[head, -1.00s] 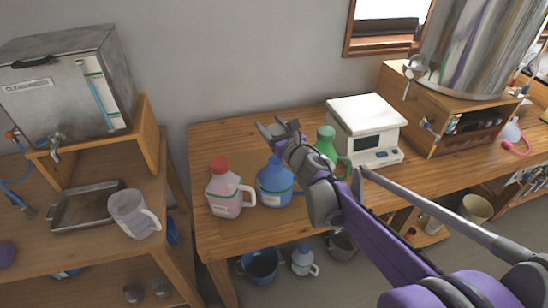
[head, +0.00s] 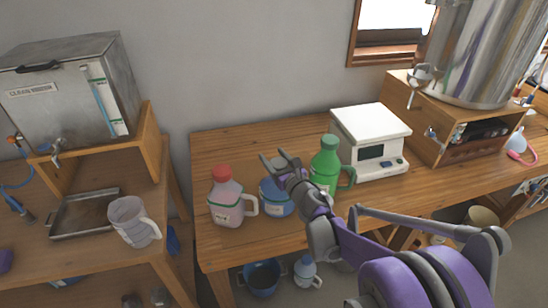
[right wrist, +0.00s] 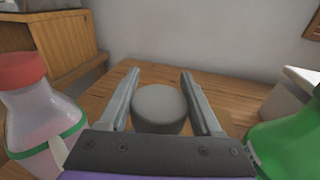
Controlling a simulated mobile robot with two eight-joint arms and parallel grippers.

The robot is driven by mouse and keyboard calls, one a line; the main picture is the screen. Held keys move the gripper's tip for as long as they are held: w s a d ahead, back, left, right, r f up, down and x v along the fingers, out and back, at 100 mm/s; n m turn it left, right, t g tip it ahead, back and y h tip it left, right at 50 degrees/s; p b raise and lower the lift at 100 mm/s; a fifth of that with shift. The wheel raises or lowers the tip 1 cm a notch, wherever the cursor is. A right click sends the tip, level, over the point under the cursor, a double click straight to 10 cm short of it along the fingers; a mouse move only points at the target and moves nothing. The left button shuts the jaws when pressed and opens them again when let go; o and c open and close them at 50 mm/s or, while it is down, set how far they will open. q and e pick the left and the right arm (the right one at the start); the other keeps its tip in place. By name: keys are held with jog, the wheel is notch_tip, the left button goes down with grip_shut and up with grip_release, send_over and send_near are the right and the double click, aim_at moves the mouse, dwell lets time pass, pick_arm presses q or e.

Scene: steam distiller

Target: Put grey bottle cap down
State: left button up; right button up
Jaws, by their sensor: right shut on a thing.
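The grey bottle cap (right wrist: 160,108) sits between the two fingers of my right gripper (right wrist: 160,75) in the right wrist view. The gripper is shut on it. In the head view my right gripper (head: 274,158) is above the table, at the top of the blue bottle (head: 276,198). It hides that bottle's upper part, and I cannot tell whether the cap touches the bottle. The cap cannot be made out clearly in the head view. My left gripper is not in view.
A red-capped pink bottle (head: 226,205) stands left and a green bottle (head: 327,165) stands right, both close to the gripper. The wooden table (head: 235,145) is bare behind the bottles.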

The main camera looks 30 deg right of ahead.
jog(key=shift+f, duration=0.25)
jog(key=o, duration=1.3)
jog(key=shift+r, duration=0.1)
jog(key=shift+o, duration=0.2)
